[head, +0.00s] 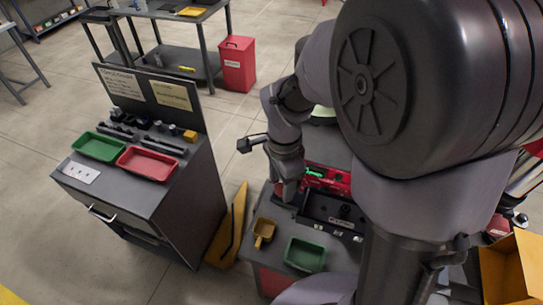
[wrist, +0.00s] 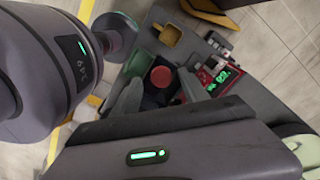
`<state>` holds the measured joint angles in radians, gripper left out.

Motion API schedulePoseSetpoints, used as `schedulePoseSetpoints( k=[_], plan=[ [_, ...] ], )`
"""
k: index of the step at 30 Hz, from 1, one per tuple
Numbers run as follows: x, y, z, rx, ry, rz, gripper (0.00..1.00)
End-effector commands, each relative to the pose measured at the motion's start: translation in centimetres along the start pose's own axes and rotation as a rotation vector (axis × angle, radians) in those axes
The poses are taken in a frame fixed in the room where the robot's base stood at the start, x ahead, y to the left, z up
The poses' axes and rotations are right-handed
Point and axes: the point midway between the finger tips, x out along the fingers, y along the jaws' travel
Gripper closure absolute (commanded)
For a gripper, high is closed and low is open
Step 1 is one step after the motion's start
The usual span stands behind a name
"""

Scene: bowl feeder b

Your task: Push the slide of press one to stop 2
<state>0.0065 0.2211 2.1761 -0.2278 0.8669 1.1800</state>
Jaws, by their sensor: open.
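A dark fixture (head: 332,212), which may be press one, lies on the bench under my arm. I cannot make out its slide or its stop marks. A red unit with a green lit display (head: 328,178) stands behind it, and also shows in the wrist view (wrist: 219,78). My gripper (wrist: 159,82) is open, its two grey fingers apart. A round red knob (wrist: 160,76) shows between the fingers in the wrist view; I cannot tell whether they touch it. In the head view my arm hides much of the bench.
A green tray (head: 305,254) and a yellow scoop (head: 264,231) lie at the bench's front left. A dark cabinet with a green tray (head: 99,147) and a red tray (head: 147,163) stands to the left. A cardboard box (head: 511,270) is at the right. Open floor lies left of the cabinet.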

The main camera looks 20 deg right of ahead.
Motion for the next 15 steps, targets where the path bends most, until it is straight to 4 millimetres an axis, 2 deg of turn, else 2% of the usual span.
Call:
schedulePoseSetpoints(
  k=[3, 11, 15],
  plan=[
    [0.92, 0.03, 0.0, -0.001, 0.0, 0.0, 0.48],
    [1.04, 0.03, 0.01, 0.0, 0.0, 0.0, 0.48],
    [1.03, 0.02, 0.01, 0.0, 0.0, 0.0, 0.71]
  ],
)
